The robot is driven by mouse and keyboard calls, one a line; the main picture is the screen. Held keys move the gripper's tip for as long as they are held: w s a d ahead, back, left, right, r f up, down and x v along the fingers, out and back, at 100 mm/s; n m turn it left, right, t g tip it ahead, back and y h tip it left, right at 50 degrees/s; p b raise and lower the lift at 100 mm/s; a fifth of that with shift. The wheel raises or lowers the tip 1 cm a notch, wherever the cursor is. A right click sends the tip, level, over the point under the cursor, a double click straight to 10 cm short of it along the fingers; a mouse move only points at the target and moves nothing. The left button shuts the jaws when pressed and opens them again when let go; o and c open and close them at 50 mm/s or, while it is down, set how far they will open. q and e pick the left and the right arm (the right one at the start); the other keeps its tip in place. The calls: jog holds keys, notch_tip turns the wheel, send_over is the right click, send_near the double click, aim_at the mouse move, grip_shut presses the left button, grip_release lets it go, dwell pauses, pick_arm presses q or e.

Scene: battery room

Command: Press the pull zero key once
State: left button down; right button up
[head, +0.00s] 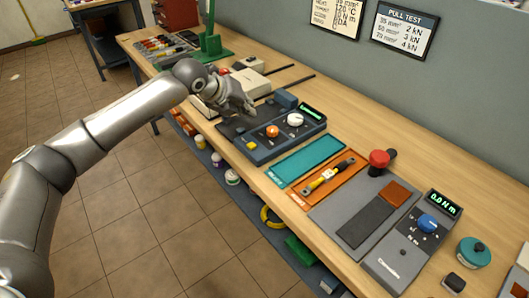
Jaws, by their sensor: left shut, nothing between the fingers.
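A dark blue tester (285,142) with a small green-lit display (312,113) sits on the bench at the centre. It carries a yellow key (251,145), an orange round control (272,131) and a white knob (295,119). No label on these controls is readable, so I cannot tell by name which one is the pull zero key. My left gripper (246,112) is shut and empty, above and behind-left of the yellow key, apart from it. The gripper hides part of the bench behind it. My right gripper is out of view.
Right of the tester lie a teal tray (306,161) and an orange tray (326,186) holding a yellow-black tool (331,175). Further right are a red knob (379,158) and a grey meter (404,248) reading 0.0 N m. A green stand (211,44) is at the back left.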

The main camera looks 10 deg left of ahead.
pick_arm(q)
jog(key=b, duration=0.4)
send_over(249, 143)
notch_tip(249, 143, down, 8)
jog(key=shift+r, duration=0.1)
jog(key=shift+f+b, duration=0.4)
jog(key=shift+f, duration=0.2)
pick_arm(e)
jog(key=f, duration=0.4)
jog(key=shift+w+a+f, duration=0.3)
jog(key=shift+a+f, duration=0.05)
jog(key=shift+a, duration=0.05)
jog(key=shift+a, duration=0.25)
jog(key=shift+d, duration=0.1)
pick_arm(q)
jog(key=shift+f+b, duration=0.35)
jog(key=shift+b, duration=0.15)
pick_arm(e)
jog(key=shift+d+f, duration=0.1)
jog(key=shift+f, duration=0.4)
